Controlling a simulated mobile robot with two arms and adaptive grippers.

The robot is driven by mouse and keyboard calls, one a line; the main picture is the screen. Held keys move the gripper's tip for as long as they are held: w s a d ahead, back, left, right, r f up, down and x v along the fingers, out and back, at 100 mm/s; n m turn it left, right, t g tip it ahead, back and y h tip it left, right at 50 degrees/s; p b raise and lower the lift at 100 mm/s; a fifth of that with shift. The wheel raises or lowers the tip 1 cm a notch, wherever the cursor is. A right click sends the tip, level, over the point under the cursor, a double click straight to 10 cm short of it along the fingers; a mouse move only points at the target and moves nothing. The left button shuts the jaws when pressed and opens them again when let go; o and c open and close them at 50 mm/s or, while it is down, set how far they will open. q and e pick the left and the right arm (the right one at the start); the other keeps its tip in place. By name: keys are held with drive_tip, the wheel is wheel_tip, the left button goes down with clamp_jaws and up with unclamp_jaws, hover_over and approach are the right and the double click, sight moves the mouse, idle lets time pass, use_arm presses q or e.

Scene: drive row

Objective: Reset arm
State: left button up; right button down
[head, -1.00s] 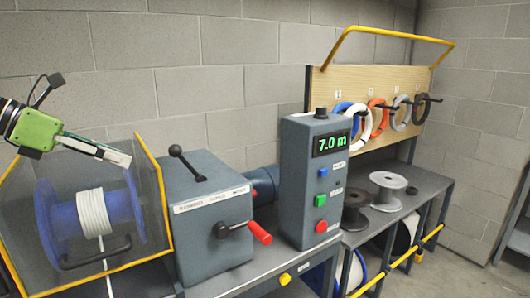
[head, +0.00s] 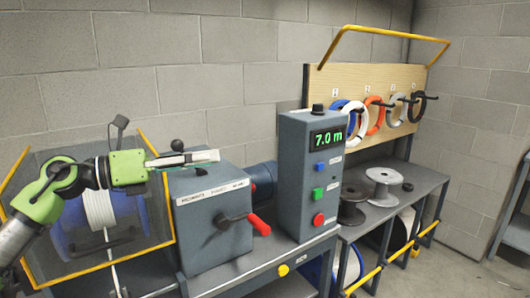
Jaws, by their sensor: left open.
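My left arm comes in from the left in the head view, green and black. Its gripper (head: 205,158) is raised in front of the top of the grey gearbox housing (head: 208,205) and is open, with nothing seen between its fingers. Behind the arm, a blue reel (head: 130,215) with white cable (head: 98,208) sits inside a yellow-edged clear guard (head: 165,200); the arm hides part of both. My right gripper is not in view.
A grey control box (head: 295,180) with a display reading 7.0 m stands right of the housing. A red-handled lever (head: 259,225) sticks out in front. Cable coils (head: 375,115) hang on a wooden board (head: 335,85). Empty spools (head: 384,185) stand on the right bench.

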use_arm(q)
drive_tip(key=d+f+n+t+h, duration=0.1)
drive_tip(key=d+n+t+h, duration=0.15)
drive_tip(key=d+n, duration=0.2)
drive_tip(key=s+a+f+n+t+y, duration=0.2)
drive_tip(key=a+f+n+y, duration=0.3)
drive_tip(key=f+n, duration=0.5)
drive_tip(key=s+a+f+n+t+y, duration=0.2)
drive_tip(key=a+f+n+y, duration=0.1)
drive_tip(key=f+n+y, duration=0.55)
drive_tip(key=s+a+f+n+t+y, duration=0.1)
drive_tip(key=s+a+f+n+y, duration=0.3)
drive_tip(key=f+n, duration=0.75)
drive_tip(key=s+a+f+n+g+y, duration=0.15)
drive_tip(key=s+f+n+g, duration=0.4)
drive_tip(key=s+f, duration=0.6)
drive_tip(key=s+d+f+n+g, duration=0.1)
drive_tip(key=s+f+g, duration=0.2)
drive_tip(key=s, duration=0.6)
drive_tip(key=s+d+f+g, duration=0.1)
drive_tip(key=s+f+g, duration=0.25)
drive_tip(key=s, duration=0.45)
wheel_tip(320, 180, down, 26)
drive_tip(key=s+g, duration=0.1)
drive_tip(key=s+a+f+g, duration=0.1)
drive_tip(key=s+a+f, duration=0.2)
drive_tip(key=s+f, duration=1.4)
drive_tip(key=shift+s+h, duration=0.35)
drive_tip(key=shift+s, duration=0.05)
